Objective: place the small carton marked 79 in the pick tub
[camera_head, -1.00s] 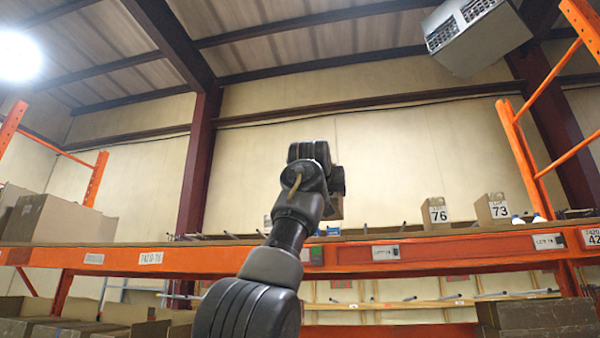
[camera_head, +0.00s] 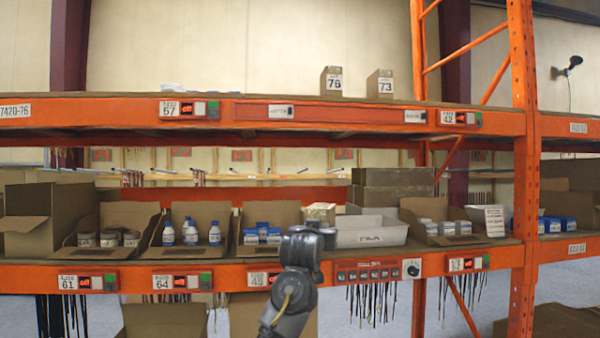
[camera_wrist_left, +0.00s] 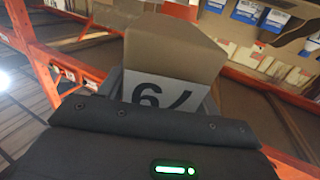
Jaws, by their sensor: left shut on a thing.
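The small carton (camera_wrist_left: 172,45) is brown with a pale label marked 79, which reads upside down in the left wrist view. My left gripper (camera_wrist_left: 150,118) is shut on it. In the head view my left gripper (camera_head: 308,240) is in front of the middle shelf, and the carton's top (camera_head: 320,211) shows just above and behind it. The pick tub (camera_head: 372,238) is a white open tray on that shelf, just right of the gripper. The carton appears apart from the tub, at its left; the depth between them is hard to tell. My right gripper is not in view.
Left of the tub stand open bins with blue packs (camera_head: 262,233), white bottles and jars (camera_head: 108,239). Cartons marked 76 (camera_head: 331,82) and 73 (camera_head: 379,85) stand on the upper shelf.

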